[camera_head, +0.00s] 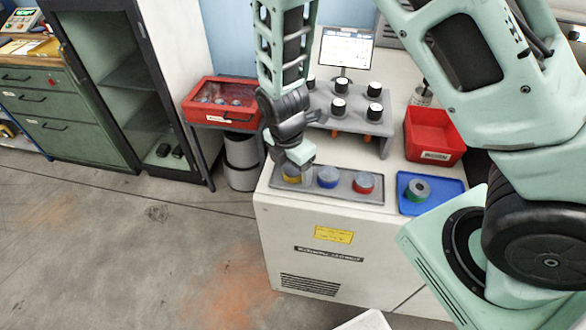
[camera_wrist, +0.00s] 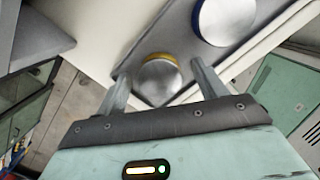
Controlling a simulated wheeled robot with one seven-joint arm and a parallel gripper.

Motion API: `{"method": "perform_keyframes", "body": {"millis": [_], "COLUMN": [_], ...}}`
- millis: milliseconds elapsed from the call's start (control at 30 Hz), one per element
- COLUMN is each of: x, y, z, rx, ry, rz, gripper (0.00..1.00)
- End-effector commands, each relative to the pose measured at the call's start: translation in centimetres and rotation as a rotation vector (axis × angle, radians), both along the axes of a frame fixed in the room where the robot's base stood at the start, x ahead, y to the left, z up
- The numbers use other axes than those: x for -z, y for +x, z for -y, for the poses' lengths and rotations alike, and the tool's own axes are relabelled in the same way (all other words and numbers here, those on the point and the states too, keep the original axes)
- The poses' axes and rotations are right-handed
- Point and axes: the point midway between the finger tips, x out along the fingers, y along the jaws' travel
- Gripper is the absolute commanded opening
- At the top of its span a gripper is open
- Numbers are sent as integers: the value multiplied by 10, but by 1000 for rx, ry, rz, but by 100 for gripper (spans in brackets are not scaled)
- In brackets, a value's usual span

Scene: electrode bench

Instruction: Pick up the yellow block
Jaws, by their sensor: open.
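The yellow block (camera_head: 291,177) is a short round piece with a grey metal top, at the left end of the grey tray (camera_head: 342,196) on the bench. My gripper (camera_head: 297,156) is above it and partly hides it in the head view. In the wrist view the yellow block (camera_wrist: 158,76) shows its shiny top and a yellow rim between my two open fingers (camera_wrist: 160,84). The fingers stand on either side of it. I cannot tell how far above it their tips are.
A blue block (camera_head: 327,177) and a red block (camera_head: 364,183) sit in the same tray to the right. A blue tray (camera_head: 450,185) holds a green ring-shaped piece (camera_head: 417,189). Behind are a grey stand (camera_head: 345,122) with black-knobbed pieces and a red bin (camera_head: 432,135).

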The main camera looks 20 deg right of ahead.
Motion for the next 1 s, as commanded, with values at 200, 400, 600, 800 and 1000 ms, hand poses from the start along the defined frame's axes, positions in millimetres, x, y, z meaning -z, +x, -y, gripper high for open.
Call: {"method": "perform_keyframes", "body": {"millis": [200,400,600,800,1000], "x": [1,1,0,-4,-24], "y": [0,0,1,1,1], "z": [0,0,0,-1,-1], "rx": [1,0,0,0,-1], "ry": [0,0,1,2,3], "rz": [1,1,2,3,6], "gripper": [71,18,7,7,7]}}
